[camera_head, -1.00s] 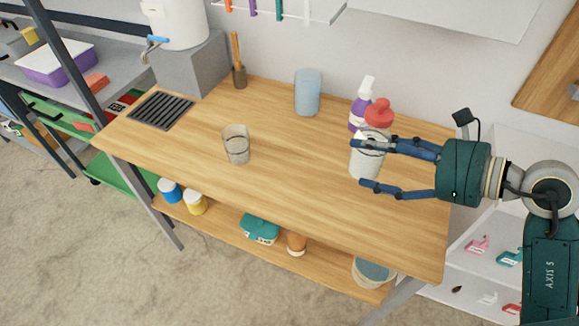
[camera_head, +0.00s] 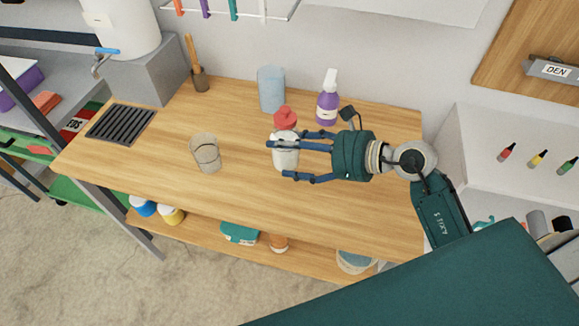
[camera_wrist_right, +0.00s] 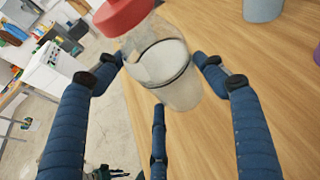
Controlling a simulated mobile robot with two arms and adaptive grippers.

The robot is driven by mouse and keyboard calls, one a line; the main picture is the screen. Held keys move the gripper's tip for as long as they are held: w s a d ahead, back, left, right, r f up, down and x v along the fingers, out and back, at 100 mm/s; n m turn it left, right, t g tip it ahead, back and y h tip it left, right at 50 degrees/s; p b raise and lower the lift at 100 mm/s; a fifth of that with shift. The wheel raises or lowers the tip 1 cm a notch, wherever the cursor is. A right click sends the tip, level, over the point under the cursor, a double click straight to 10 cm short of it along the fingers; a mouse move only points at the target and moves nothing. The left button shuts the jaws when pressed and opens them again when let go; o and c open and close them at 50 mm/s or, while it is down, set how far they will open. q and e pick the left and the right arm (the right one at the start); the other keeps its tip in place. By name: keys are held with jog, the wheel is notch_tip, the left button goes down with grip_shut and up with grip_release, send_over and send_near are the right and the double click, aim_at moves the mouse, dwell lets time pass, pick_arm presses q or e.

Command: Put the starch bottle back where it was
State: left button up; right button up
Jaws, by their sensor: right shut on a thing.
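The starch bottle (camera_head: 286,158), a clear jar with a red cap and white contents, is in the fingers of my right gripper (camera_head: 292,160) above the right middle of the wooden table (camera_head: 160,170). The gripper comes from the right, with its dark blue fingers around the bottle's body. In the right wrist view the bottle (camera_wrist_right: 172,75) sits between the fingers (camera_wrist_right: 165,90), its red cap at the top edge. I cannot tell whether its base touches the table. The bottle's label is not readable. My left gripper is not in view.
A clear empty glass (camera_head: 205,152) stands left of the bottle. A blue cup (camera_head: 271,89) and a purple spray bottle (camera_head: 327,105) stand behind it. A black grate (camera_head: 121,124) is at the left. The table's front middle is clear.

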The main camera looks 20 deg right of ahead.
aim_at(290, 169)
notch_tip(290, 169, down, 7)
jog(key=shift+r, duration=0.15)
dwell(0.4)
jog(key=o, duration=1.2)
jog(key=shift+f, duration=0.2)
jog(key=shift+c, duration=0.2)
